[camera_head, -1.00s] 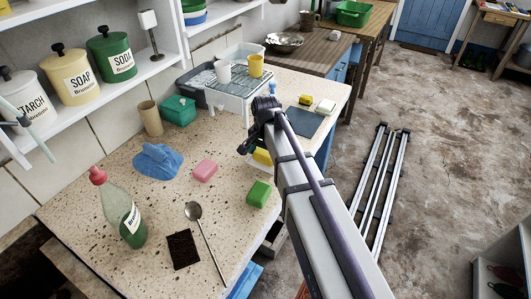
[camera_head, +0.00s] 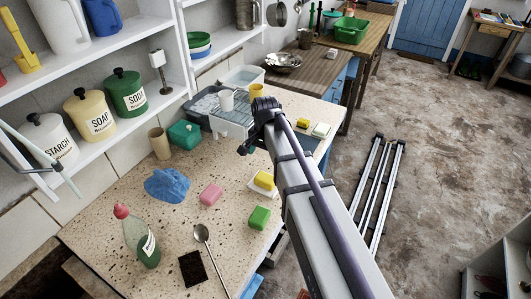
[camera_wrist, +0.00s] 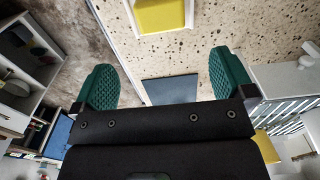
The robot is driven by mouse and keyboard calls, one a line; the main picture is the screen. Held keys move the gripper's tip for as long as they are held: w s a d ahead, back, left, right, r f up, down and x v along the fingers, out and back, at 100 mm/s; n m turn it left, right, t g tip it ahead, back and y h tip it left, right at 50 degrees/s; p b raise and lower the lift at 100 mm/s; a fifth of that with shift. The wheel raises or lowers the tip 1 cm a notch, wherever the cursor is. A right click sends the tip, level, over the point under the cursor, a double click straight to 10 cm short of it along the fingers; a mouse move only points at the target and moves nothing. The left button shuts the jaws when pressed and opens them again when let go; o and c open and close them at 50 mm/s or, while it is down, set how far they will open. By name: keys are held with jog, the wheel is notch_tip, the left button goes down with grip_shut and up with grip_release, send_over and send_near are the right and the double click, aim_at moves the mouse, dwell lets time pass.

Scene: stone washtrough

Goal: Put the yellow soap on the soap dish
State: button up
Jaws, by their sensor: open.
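The yellow soap (camera_head: 264,180) lies on a white soap dish (camera_head: 256,190) near the right edge of the speckled stone top. In the wrist view the soap (camera_wrist: 161,14) is at the top edge, partly cut off, with the white dish rim (camera_wrist: 189,14) around it. My gripper (camera_wrist: 164,78) is open, its two green-padded fingers wide apart with nothing between them. In the head view my gripper (camera_head: 246,147) is beyond the soap and apart from it, partly hidden by my own arm.
A green block (camera_head: 259,217) and a pink block (camera_head: 211,194) lie near the dish. A blue cloth (camera_head: 167,184), a bottle (camera_head: 140,240), a spoon (camera_head: 207,248) and a dark pad (camera_head: 192,269) are nearby. A rack with cups (camera_head: 227,122) stands behind.

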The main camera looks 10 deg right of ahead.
jog(key=s+n, duration=0.8)
jog(key=s, duration=0.8)
jog(key=shift+s+n, duration=0.3)
jog(key=shift+s, duration=0.05)
